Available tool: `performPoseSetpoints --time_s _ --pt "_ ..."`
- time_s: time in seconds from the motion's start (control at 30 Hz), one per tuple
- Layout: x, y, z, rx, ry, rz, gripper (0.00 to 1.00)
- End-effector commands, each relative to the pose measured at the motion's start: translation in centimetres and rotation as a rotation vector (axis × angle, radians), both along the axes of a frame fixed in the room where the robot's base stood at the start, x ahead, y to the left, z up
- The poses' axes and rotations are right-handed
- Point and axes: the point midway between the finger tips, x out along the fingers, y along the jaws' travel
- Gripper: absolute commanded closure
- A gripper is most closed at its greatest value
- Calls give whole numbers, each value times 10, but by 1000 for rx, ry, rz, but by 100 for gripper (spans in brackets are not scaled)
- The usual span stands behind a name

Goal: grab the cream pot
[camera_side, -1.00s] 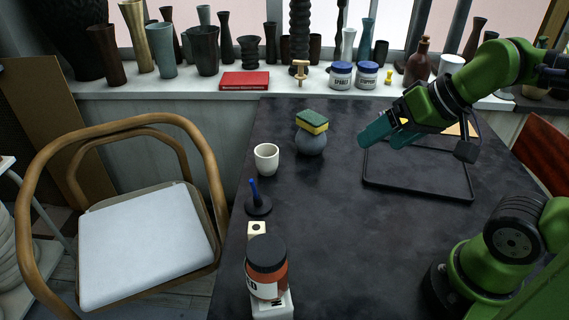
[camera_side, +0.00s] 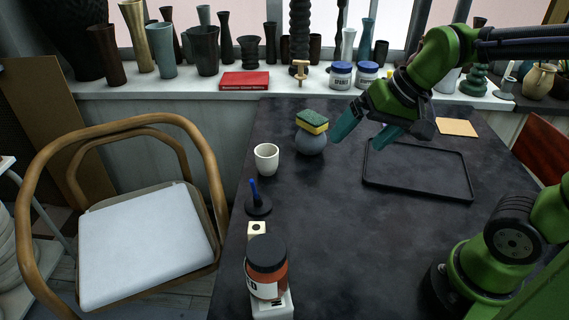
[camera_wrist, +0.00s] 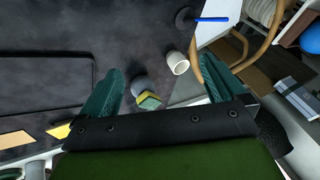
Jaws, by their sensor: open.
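The cream pot (camera_side: 266,160) is a small, pale, open-topped cup standing upright on the dark table, left of the sponge. It also shows in the wrist view (camera_wrist: 178,63), between the two fingers and nearer the right one. My gripper (camera_side: 360,140) is open and empty above the table. It is to the right of the pot and well apart from it. Its teal fingers also show in the wrist view (camera_wrist: 162,66).
A grey round pot (camera_side: 310,143) with a green-yellow sponge (camera_side: 312,121) on top stands between my gripper and the cream pot. A black tray (camera_side: 418,193) lies right. A black holder with a blue stick (camera_side: 258,204) and a brown jar (camera_side: 266,268) stand nearer the front.

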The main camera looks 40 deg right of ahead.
Motion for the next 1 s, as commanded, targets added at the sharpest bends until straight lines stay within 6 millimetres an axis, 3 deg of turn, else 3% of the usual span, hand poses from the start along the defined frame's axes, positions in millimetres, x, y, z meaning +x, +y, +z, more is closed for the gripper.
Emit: performPoseSetpoints --time_s 0.03,0.3,0.5,0.7,0.87,1.0 --pt "20 0 -4 45 56 -84 3" --pt "124 -3 -34 333 292 -786 3" --pt "184 -6 -58 542 396 -1349 3" --pt "216 -8 -51 757 426 -1775 3" --pt "218 -8 -47 843 449 -1943 3" --pt "221 -6 -56 857 457 -1983 3"
